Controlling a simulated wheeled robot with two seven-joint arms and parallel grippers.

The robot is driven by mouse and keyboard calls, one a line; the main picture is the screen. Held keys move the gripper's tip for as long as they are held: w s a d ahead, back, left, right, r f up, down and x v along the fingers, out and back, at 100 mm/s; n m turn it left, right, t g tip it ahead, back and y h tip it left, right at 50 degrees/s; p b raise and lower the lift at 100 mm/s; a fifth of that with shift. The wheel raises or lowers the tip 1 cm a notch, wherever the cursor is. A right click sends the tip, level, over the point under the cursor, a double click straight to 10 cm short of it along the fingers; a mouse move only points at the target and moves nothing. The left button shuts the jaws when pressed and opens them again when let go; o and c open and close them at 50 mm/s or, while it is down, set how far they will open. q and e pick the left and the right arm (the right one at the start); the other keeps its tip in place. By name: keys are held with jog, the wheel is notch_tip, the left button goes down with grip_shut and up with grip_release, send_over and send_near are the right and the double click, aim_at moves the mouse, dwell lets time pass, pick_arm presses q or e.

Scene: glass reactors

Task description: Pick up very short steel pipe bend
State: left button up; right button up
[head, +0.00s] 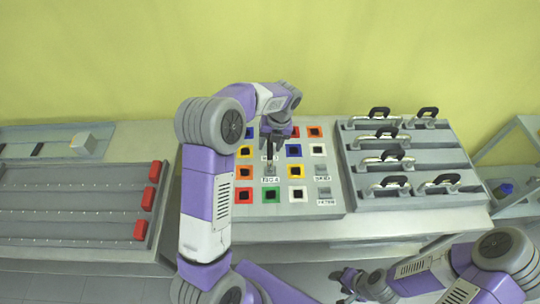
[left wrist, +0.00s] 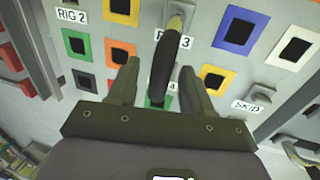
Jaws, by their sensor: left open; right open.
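In the head view my left gripper (head: 275,130) is over the middle of the panel and partly hides the bend. My right gripper (head: 345,279) is open and empty at the bottom, in front of the table and away from the panel.
The panel (head: 325,205) has coloured square sockets and labels. A grey rack (head: 410,145) on the right holds several steel pieces with black handles. A tray (head: 60,215) with red blocks (head: 154,172) is on the left. The table front (head: 400,222) is clear.

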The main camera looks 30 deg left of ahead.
pick_arm(q)
jog(key=shift+s+a+f, duration=0.1)
jog(key=shift+f, duration=0.35)
grip_shut()
jog(key=shift+r, duration=0.1)
